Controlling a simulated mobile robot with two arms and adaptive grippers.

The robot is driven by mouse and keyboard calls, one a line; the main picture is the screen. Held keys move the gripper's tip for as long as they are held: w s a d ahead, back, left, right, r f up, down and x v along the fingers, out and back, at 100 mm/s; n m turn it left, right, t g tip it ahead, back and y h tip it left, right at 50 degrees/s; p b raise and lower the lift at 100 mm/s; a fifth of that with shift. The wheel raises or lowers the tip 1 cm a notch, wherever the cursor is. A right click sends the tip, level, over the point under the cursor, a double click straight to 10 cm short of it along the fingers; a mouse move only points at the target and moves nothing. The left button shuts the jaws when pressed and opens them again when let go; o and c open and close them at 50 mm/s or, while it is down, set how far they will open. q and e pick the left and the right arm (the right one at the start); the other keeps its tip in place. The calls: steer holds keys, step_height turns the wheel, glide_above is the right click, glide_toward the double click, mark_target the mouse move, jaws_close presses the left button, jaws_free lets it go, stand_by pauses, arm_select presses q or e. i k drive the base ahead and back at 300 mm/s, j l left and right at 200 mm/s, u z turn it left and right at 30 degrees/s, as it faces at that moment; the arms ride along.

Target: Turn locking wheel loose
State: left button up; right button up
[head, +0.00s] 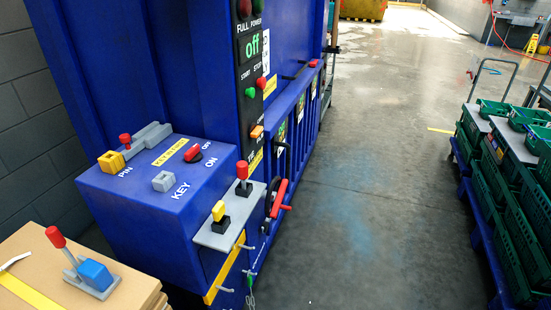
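What looks like the locking wheel (269,204) is a dark round part seen nearly edge-on, on the front of the blue machine (215,95), right of centre. A red handle (279,199) sticks out from it. The grey lever panel in front covers part of its left side. I cannot tell from this view whether the wheel is tight or loose. Neither of my grippers shows in the head view.
The grey panel (218,236) carries a red-knobbed and a yellow-knobbed lever. Cardboard (35,250) with a blue and grey lever piece (95,274) is at lower left. Green crates (535,205) on a blue cart stand at right. The concrete floor (370,170) between is clear.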

mark_target(277, 197)
steer(key=i+l+u, duration=0.1)
steer(key=i+l, duration=0.3)
steer(key=l, duration=0.25)
steer(key=i+l+u, duration=0.15)
steer(key=i+l, duration=0.3)
steer(key=l, duration=0.2)
steer(key=u, duration=0.05)
